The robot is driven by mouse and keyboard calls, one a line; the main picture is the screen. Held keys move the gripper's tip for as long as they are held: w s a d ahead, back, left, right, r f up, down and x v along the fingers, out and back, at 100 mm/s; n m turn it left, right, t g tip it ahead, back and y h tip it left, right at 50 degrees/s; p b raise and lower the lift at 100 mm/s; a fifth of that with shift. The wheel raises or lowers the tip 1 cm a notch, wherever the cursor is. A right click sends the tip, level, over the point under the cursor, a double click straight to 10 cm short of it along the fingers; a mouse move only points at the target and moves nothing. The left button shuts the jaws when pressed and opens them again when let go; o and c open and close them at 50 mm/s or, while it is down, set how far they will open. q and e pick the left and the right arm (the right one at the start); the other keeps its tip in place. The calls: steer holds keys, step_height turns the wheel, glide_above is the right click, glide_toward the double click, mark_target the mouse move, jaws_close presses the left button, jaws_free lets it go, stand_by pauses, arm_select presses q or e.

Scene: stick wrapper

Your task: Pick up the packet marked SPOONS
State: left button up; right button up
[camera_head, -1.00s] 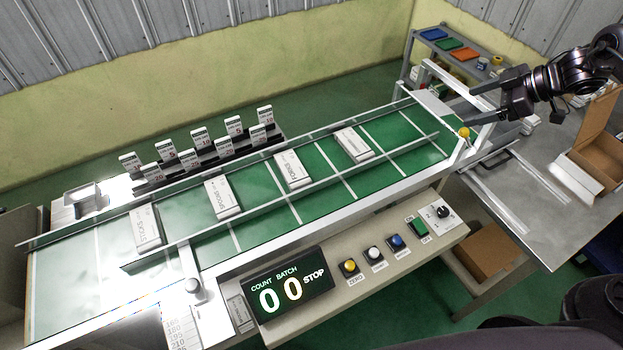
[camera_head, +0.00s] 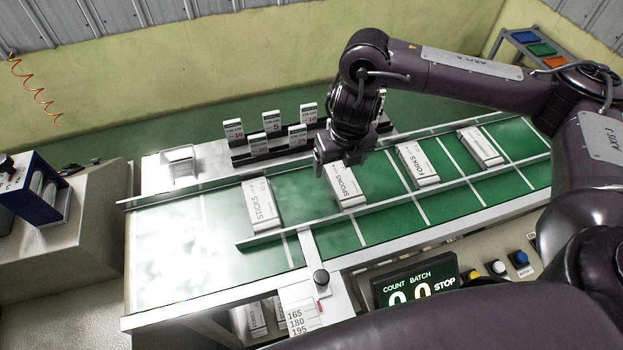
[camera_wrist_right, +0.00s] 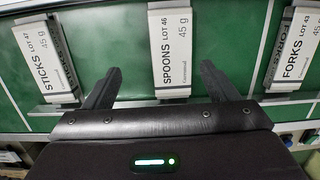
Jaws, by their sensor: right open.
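The white packet marked SPOONS (camera_head: 349,190) lies on the green conveyor belt, between the STICKS packet (camera_head: 261,206) and the FORKS packet (camera_head: 417,165). My right gripper (camera_head: 325,162) hangs over the belt at the SPOONS packet's far left end and hides part of it in the head view. In the right wrist view the SPOONS packet (camera_wrist_right: 169,50) is centred ahead of my right gripper (camera_wrist_right: 160,80). The two fingers are open and apart, one on each side of the packet's near end, with nothing between them gripped. My left gripper is out of view.
Another white packet (camera_head: 480,147) lies farther right on the belt. Metal guide rails (camera_head: 390,204) run along both belt sides. A rack of upright cards (camera_head: 272,121) stands behind the belt. A counter display (camera_head: 415,284) is in front. The belt's left end is clear.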

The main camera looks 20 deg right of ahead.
mark_target(344, 181)
steer(key=shift+s+d+f, duration=0.3)
steer(key=shift+d+f, duration=0.1)
steer(key=shift+d, duration=0.15)
steer(key=shift+s+d+f, duration=0.3)
steer(key=shift+d+f, duration=0.1)
steer(key=shift+d, duration=0.15)
steer(key=shift+f, duration=0.8)
steer(key=f, duration=0.1)
steer(key=f+p, duration=0.1)
steer(key=w+f, duration=0.1)
steer(key=shift+a, duration=0.35)
steer(key=shift+d+f, duration=0.1)
steer(key=shift+f, duration=0.1)
steer(key=shift+d, duration=0.1)
steer(key=shift+f, duration=0.1)
steer(key=shift+c, duration=0.6)
steer(key=c, duration=0.9)
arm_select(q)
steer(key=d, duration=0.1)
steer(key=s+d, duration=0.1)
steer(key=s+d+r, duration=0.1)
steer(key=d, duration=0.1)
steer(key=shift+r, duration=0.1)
arm_select(e)
steer(key=shift+c, duration=0.3)
